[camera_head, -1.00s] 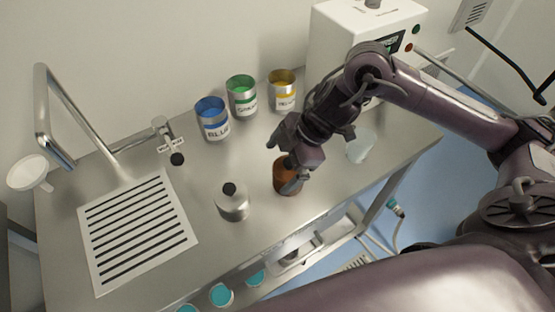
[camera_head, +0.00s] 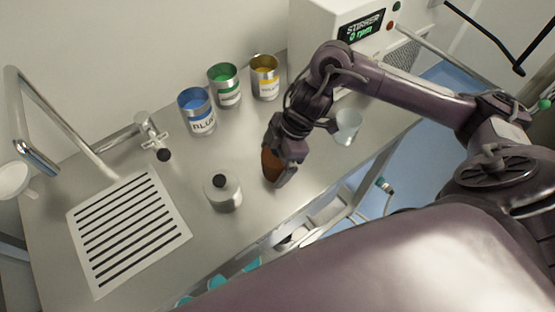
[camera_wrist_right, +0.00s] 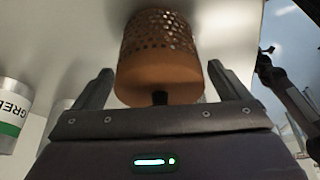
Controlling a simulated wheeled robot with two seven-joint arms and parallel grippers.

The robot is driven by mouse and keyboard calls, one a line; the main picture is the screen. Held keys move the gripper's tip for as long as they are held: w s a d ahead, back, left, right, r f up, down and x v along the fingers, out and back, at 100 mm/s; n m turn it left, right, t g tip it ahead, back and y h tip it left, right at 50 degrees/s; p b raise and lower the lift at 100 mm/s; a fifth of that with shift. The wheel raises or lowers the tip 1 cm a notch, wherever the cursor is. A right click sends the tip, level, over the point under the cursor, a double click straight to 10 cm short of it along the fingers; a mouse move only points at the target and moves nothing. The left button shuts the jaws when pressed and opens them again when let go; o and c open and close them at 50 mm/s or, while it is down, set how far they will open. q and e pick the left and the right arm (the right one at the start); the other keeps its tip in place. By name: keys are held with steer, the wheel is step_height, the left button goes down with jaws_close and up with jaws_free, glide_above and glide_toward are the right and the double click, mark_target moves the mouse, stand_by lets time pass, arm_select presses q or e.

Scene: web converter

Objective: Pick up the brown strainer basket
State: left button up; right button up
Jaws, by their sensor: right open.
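The brown strainer basket (camera_head: 270,165) is on the steel counter near its front edge, partly hidden by my right gripper (camera_head: 281,172). In the right wrist view the basket (camera_wrist_right: 160,60) is a brown perforated cylinder with a smooth lower band and a dark knob facing the camera. My right gripper (camera_wrist_right: 155,88) is open, with one finger on each side of the basket. A gap shows between the basket and the left finger; the right finger is close to the basket's side, and I cannot tell whether it touches. My left gripper is not in view.
Blue (camera_head: 197,112), green (camera_head: 225,86) and yellow (camera_head: 265,78) cans stand along the back. A metal canister with a black knob (camera_head: 223,193) stands left of the basket, a clear beaker (camera_head: 347,127) to the right. The stirrer machine (camera_head: 340,40) is behind. A slotted drain (camera_head: 128,232) lies left.

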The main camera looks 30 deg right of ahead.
steer(key=c, duration=1.1)
steer(key=shift+r, duration=0.1)
